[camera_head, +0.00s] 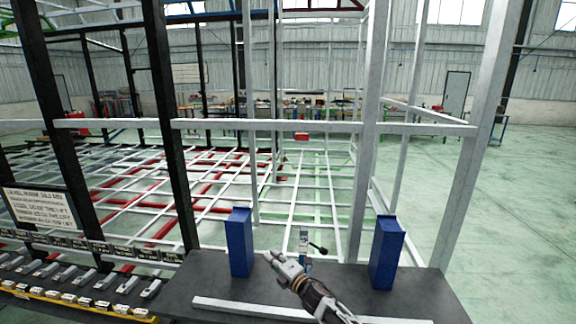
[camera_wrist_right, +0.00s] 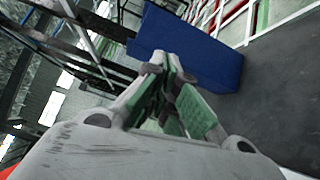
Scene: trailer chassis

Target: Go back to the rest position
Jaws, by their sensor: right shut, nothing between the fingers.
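My right gripper (camera_head: 276,259) reaches in from the bottom of the head view, over the dark table. It is shut and empty, just right of the base of the left blue block. In the right wrist view the shut fingers (camera_wrist_right: 165,65) point toward a blue block (camera_wrist_right: 190,48); I cannot tell whether they touch it. My left gripper is not in the head view.
Two upright blue blocks, a left one (camera_head: 239,243) and a right one (camera_head: 386,252), stand on the dark table (camera_head: 420,300). A small clamp with a black handle (camera_head: 318,248) stands between them. A pale bar (camera_head: 250,308) lies along the front. Metal posts (camera_head: 372,110) rise behind. A parts rack (camera_head: 80,285) is at left.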

